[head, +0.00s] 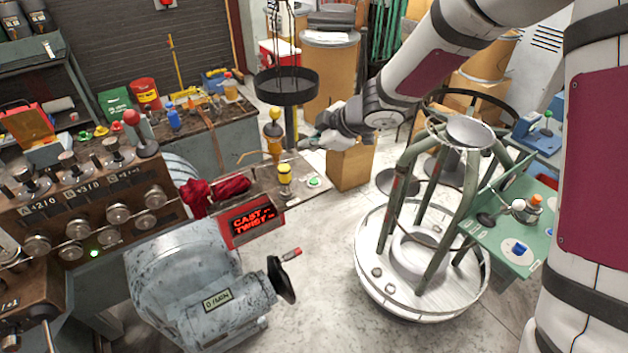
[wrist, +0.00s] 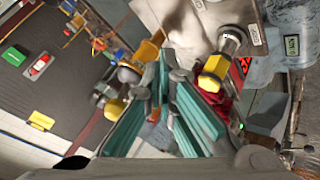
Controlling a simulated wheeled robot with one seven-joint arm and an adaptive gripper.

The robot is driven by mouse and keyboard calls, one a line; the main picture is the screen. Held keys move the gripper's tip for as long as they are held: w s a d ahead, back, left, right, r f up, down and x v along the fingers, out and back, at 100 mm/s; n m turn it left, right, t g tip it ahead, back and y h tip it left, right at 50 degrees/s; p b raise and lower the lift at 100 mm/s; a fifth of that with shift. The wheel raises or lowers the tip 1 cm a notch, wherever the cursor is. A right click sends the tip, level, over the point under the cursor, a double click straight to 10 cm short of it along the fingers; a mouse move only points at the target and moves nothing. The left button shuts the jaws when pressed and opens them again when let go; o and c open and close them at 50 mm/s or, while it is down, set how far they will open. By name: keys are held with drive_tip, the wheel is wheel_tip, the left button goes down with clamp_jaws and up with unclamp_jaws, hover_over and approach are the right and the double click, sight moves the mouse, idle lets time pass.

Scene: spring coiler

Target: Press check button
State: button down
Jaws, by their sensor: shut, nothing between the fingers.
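A round green button (head: 313,182) sits on a pale plate at the right end of the bench. A round blue button (head: 519,248) sits on a white disc on the green panel at the right. No readable label shows which one is the check button. My gripper (head: 303,146) is in the air above and behind the green button, apart from it. Its teal fingers show in the wrist view (wrist: 168,80), shut and empty. I cannot make out either button in the wrist view.
A yellow-topped post (head: 284,174) stands just left of the green button; a red cloth (head: 230,187) and red-lit display (head: 252,221) are farther left. A dark ring-shaped pan (head: 286,87) hangs behind. A round white stand with green posts (head: 368,290) is on the floor.

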sight(312, 183)
drive_tip(key=f+b, duration=0.1)
drive_tip(key=b, duration=0.1)
drive_tip(key=f+b, duration=0.4)
drive_tip(key=shift+w+f, duration=0.2)
drive_tip(key=shift+w, duration=0.05)
drive_tip(key=shift+s+f+b, duration=0.15)
drive_tip(key=shift+f+b, duration=1.35)
idle(0.3)
drive_tip(key=shift+f+b, duration=0.35)
drive_tip(key=shift+f, duration=0.05)
drive_tip(key=shift+f+b, duration=0.35)
drive_tip(key=shift+f, duration=0.05)
idle(0.7)
drive_tip(key=shift+r, duration=0.15)
drive_tip(key=shift+s+r+p, duration=0.1)
drive_tip(key=shift+r+p, duration=0.6)
drive_tip(key=shift+p, duration=0.4)
